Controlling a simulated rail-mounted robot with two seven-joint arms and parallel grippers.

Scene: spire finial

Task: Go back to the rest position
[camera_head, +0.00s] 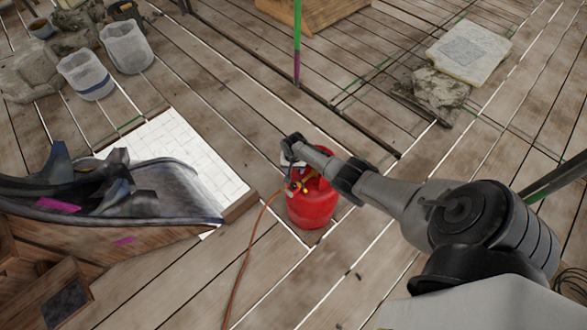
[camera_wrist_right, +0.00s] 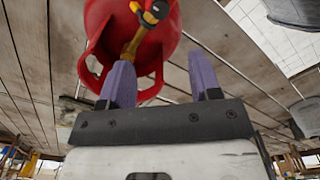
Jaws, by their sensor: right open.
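My right arm reaches in from the lower right in the head view. Its gripper (camera_head: 291,150) is at the upper part of a red gas bottle (camera_head: 313,202), partly hiding it; the gap between them is unclear in this view. In the right wrist view, my right gripper (camera_wrist_right: 160,72) has its two purple fingers spread apart. The red bottle (camera_wrist_right: 152,38) with its yellow valve fitting shows beyond the fingers. Nothing is seen held between them. My left gripper is not in view.
An orange hose (camera_head: 248,258) runs from the bottle across the plank floor. A dark finned metal piece (camera_head: 170,188) lies at left by a white gridded sheet (camera_head: 165,140). Buckets (camera_head: 127,47) stand upper left. A green and purple pole (camera_head: 297,40) and stone slabs (camera_head: 468,50) are farther back.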

